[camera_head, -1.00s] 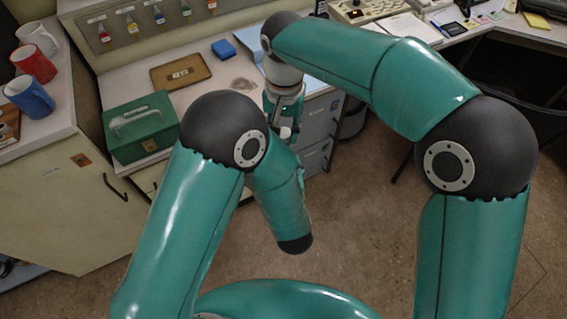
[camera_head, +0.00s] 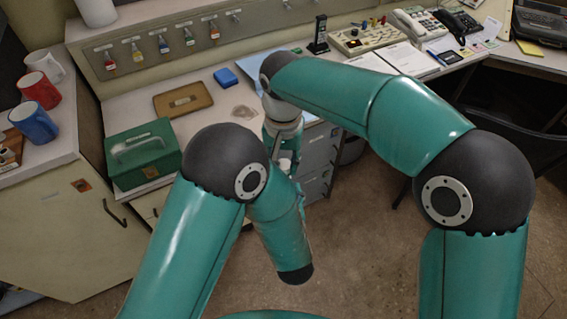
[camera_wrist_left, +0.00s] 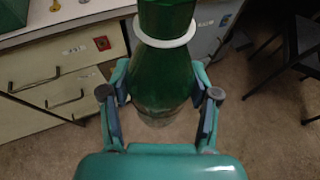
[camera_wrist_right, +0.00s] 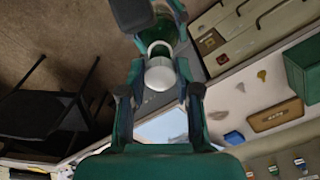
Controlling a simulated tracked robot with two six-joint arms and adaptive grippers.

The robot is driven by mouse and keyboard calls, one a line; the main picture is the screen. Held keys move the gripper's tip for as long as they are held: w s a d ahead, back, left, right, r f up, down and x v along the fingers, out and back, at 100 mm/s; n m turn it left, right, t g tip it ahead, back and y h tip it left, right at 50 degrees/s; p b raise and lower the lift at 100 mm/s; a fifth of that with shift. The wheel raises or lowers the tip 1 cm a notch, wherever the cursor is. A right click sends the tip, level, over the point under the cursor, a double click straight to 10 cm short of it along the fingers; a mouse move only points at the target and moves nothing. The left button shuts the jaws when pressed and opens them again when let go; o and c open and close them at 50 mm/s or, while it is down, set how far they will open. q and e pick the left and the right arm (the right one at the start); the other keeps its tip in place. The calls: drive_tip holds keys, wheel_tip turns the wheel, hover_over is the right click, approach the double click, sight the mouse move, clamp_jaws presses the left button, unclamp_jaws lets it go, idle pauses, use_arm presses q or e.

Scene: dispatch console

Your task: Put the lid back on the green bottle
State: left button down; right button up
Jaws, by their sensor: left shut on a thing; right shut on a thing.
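The green bottle (camera_wrist_left: 162,75) is between the fingers of my left gripper (camera_wrist_left: 160,97) in the left wrist view, with a white ring round its upper part. My left gripper is shut on it; the bottle's top is cut off by the picture edge. My right gripper (camera_wrist_right: 159,92) is shut on a white lid (camera_wrist_right: 160,75) in the right wrist view. The bottle (camera_wrist_right: 158,33) is just beyond the lid there. I cannot tell whether lid and bottle touch. In the head view my right gripper (camera_head: 284,148) is partly visible behind my left arm, which hides the bottle.
Several mugs, including a blue one (camera_head: 33,122), stand at the left. Phones and papers lie at the back right. Open floor is below the grippers.

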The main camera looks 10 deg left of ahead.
drive_tip(key=shift+f, duration=0.1)
drive_tip(key=shift+f, duration=0.85)
drive_tip(key=shift+f, duration=0.55)
drive_tip(key=m, duration=1.5)
drive_tip(key=w+m, duration=0.1)
drive_tip(key=m, duration=0.6)
drive_tip(key=shift+a+m, duration=0.2)
drive_tip(key=shift+m, duration=0.2)
